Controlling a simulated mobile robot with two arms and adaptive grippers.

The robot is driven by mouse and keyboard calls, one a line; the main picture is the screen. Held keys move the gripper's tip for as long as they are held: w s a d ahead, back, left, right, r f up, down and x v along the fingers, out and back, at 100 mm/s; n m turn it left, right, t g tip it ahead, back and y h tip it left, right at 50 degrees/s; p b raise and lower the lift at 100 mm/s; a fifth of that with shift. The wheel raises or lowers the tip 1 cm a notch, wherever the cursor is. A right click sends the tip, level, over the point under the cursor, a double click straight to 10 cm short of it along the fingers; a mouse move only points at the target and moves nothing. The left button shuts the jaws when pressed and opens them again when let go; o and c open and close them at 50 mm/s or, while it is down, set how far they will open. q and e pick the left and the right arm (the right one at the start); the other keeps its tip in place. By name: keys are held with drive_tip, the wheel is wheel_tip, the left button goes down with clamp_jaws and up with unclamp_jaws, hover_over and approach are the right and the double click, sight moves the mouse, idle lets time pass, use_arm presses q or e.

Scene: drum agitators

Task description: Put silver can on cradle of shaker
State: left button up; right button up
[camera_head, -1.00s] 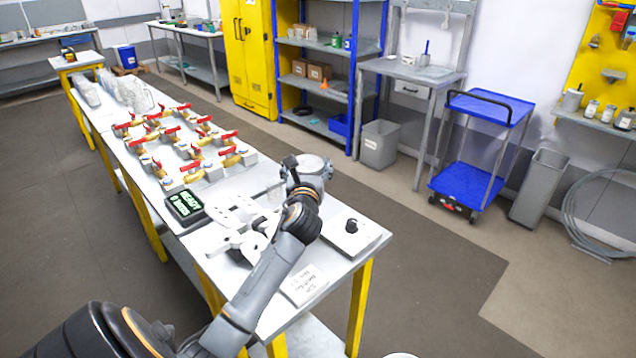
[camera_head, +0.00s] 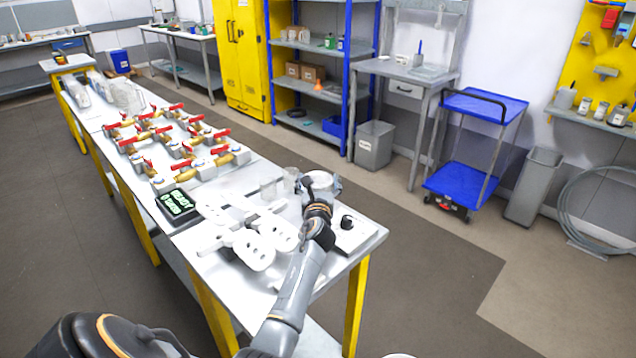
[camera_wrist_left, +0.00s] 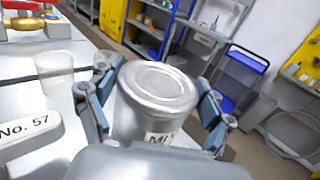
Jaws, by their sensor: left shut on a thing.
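The silver can (camera_wrist_left: 158,88) stands between the two fingers of my left gripper (camera_wrist_left: 153,108) in the left wrist view, its round lid up and part of a label at its lower front. The fingers press on it from both sides. In the head view the can (camera_head: 320,179) shows small at the far right side of the bench, with my left gripper (camera_head: 322,188) around it. I cannot tell whether its base touches the bench. White parts with holes (camera_head: 252,252), possibly the shaker with its cradle, lie left of my left arm. My right gripper is out of view.
A box with a black knob (camera_head: 350,232) is right of my arm. Pale cylinders (camera_head: 268,188) stand left of the can. Brass valves with red handles (camera_head: 180,140) fill the bench (camera_head: 195,262) further back.

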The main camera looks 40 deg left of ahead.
use_arm(q)
drive_tip(key=shift+r, duration=0.1)
drive_tip(key=o, duration=1.7)
drive_tip(key=shift+f, duration=0.2)
drive_tip(key=shift+o, duration=0.2)
drive_tip(key=shift+s+r, duration=0.1)
drive_tip(key=shift+r, duration=0.15)
drive_tip(key=v, duration=1.1)
drive_tip(key=shift+s+d, duration=0.25)
drive_tip(key=shift+s, duration=0.05)
